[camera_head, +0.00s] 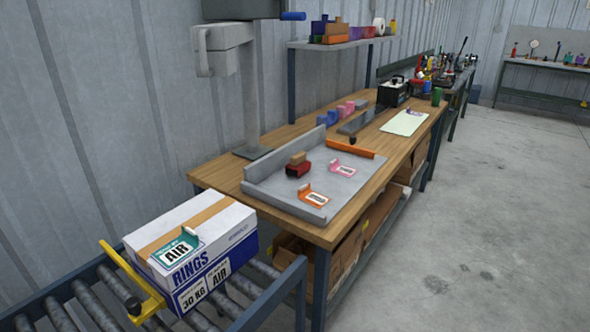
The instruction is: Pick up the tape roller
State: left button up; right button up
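The tape roller (298,170) looks like a small dark red body with a tan block-like part on top. It sits on the grey tray (262,190) on the wooden workbench, left of the tray's middle. Nothing covers it from this side, but it is small and its fine shape is hard to tell. Neither of my grippers shows in the head view.
An orange-labelled piece (314,196) and a pink-labelled piece (342,167) lie on the tray. An orange bar (350,148) lies at its far edge. A white box (205,240) rests on the roller conveyor (272,292) in front. The floor at right is clear.

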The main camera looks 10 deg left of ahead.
aim_at(297, 165)
jog(key=i+l+u, duration=0.1)
jog(key=i+l, duration=0.3)
jog(key=i+l+u, duration=0.15)
jog(key=i+l, duration=0.2)
jog(key=i+l+u, duration=0.1)
jog(key=i+l, duration=0.25)
jog(key=l, duration=0.2)
jog(key=i+l+u, duration=0.1)
jog(key=i+l, duration=0.2)
jog(key=l, duration=0.25)
